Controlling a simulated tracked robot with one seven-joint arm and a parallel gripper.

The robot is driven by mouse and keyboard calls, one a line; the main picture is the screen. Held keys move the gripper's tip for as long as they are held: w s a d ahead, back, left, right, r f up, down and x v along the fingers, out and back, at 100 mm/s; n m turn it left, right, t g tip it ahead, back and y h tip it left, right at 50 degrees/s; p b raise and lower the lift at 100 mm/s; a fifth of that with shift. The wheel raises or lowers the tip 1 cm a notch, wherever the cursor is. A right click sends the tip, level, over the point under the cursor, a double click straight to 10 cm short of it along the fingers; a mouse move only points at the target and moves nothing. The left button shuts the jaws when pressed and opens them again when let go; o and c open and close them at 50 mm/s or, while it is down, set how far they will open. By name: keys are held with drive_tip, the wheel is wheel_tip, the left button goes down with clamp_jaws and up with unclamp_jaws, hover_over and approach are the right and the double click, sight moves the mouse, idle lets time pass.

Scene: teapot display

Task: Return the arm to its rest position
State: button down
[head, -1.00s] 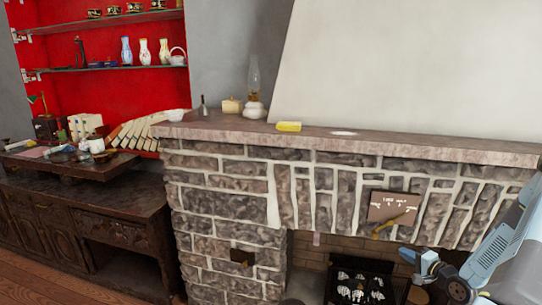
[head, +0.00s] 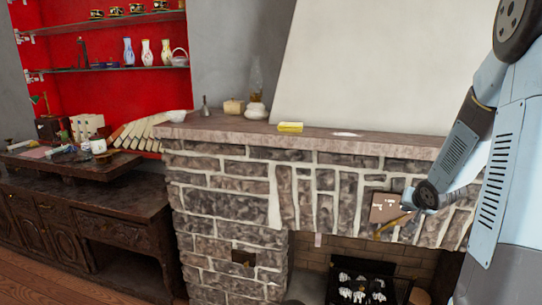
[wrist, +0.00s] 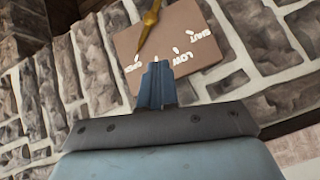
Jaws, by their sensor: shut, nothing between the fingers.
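My gripper (wrist: 157,68) is shut and empty in the wrist view, its blue fingers close together in front of a brown dial plate (wrist: 187,28). A gold pointer (wrist: 149,20) crosses the plate's left side. The plate bears white lettering, partly legible as "LOW". In the head view, my arm (head: 467,140) reaches in from the right and bends down to the stone fireplace front. Its end is beside the plate (head: 385,207) and pointer (head: 392,226); the fingertips are hard to make out there. I cannot tell whether they touch the plate.
The mantel shelf (head: 230,127) runs above the plate, with a yellow block (head: 290,127) and an oil lamp (head: 256,100) on it. A dark hearth opening (head: 320,250) lies below. A dark wooden cabinet (head: 90,220) stands at left, with red-backed shelves above it.

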drive_tip(key=s+a+r+n+h, duration=0.15)
drive_tip(key=s+a+r, duration=0.25)
drive_tip(key=r, duration=0.4)
drive_tip(key=s+a+r+n+g+y, duration=0.1)
drive_tip(key=s+a+r, duration=0.2)
drive_tip(key=s+a, duration=0.2)
drive_tip(key=s+a+r+n+g+y, duration=0.1)
drive_tip(key=s+a+r, duration=0.3)
drive_tip(key=s, duration=0.8)
drive_tip(key=s+a+r+n+g+y, duration=0.1)
drive_tip(key=s+a+r+n, duration=0.1)
drive_tip(key=s+a, duration=0.5)
drive_tip(key=shift+s+a+r+g, duration=0.15)
drive_tip(key=shift+s+r+g, duration=0.25)
drive_tip(key=shift+s+r, duration=0.55)
drive_tip(key=shift+s+f, duration=0.1)
idle(0.4)
